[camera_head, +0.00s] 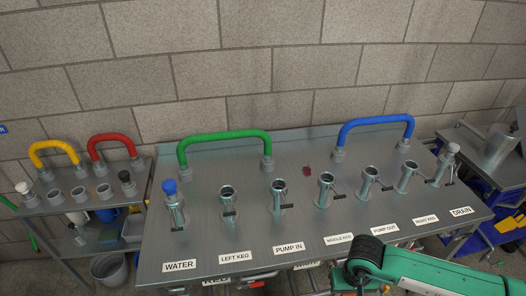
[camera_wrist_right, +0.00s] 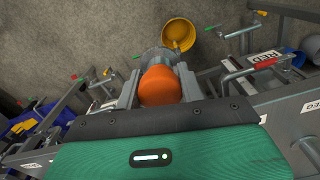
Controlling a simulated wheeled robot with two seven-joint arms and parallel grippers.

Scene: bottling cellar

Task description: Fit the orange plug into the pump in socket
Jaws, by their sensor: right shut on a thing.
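The pump in socket (camera_head: 278,195) is an upright metal pipe with an open top and a small side lever, standing on the bench behind its PUMP IN label (camera_head: 289,247). The orange plug (camera_wrist_right: 160,88) is between the fingers of my right gripper (camera_wrist_right: 158,72), which is shut on it. A round metal end shows just beyond the plug. In the head view my green right arm (camera_head: 450,273) comes in from the lower right over the bench's front edge, to the right of and nearer than the socket; its fingers and the plug cannot be made out there. My left gripper is not in view.
Neighbouring sockets include left keg (camera_head: 228,201) and middle keg (camera_head: 325,188). A blue plug (camera_head: 169,187) stands in the water socket. Green (camera_head: 225,136) and blue (camera_head: 377,124) hoses arch behind the row. A side shelf (camera_head: 85,205) stands left. The bench front is mostly clear.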

